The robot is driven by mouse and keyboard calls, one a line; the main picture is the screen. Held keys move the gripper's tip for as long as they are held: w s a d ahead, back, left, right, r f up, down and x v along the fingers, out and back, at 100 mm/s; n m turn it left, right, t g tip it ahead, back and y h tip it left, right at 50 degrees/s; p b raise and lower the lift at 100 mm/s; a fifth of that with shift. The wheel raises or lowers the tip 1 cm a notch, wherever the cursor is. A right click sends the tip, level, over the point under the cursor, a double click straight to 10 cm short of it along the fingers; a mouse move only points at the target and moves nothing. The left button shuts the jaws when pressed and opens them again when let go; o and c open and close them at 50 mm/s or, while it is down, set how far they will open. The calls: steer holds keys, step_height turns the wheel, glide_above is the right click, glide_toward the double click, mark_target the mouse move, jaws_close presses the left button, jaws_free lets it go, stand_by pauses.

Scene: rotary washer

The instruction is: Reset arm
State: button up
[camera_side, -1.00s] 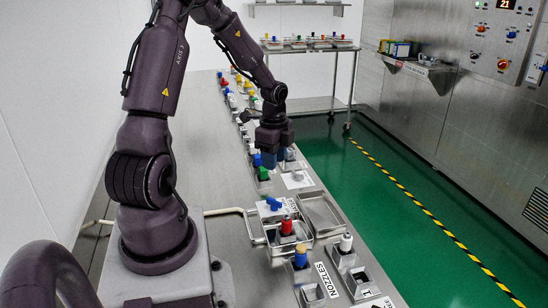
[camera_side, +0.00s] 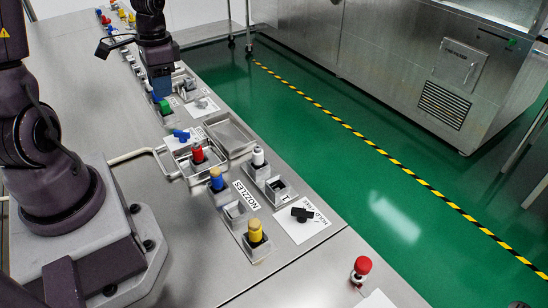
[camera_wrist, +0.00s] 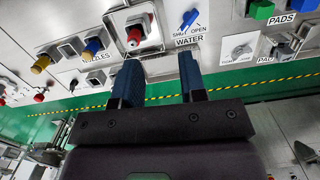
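My gripper (camera_side: 160,90) hangs from the arm above the row of fixtures, beside a green-topped piece (camera_side: 164,106) in the side view. In the wrist view its two blue fingers stand well apart (camera_wrist: 158,76), with nothing between them. My gripper is open and empty. No object is seen touching it. The blue water valve handle (camera_wrist: 188,20) lies beyond the fingertips, beside its SHUT and OPEN marks. A red-topped nozzle (camera_wrist: 134,36) stands in a metal tray (camera_side: 175,165) nearby.
Blue (camera_side: 216,180), white (camera_side: 258,157) and yellow (camera_side: 255,232) nozzles stand in metal holders along the bench (camera_side: 110,100). A red button (camera_side: 361,268) is near the front edge. A green floor (camera_side: 300,150) separates the bench from a steel cabinet (camera_side: 430,70).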

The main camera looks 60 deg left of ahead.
steer(key=s+d+r+t, duration=0.2)
steer(key=d+r+t, duration=0.1)
steer(key=d+r, duration=0.5)
steer(key=s+d+r+t, duration=0.1)
steer(key=d+r+t, duration=0.2)
steer(key=d+r, duration=0.5)
steer(key=d, duration=0.4)
steer(key=shift+s+n+t, duration=0.3)
steer(key=shift+s, duration=0.1)
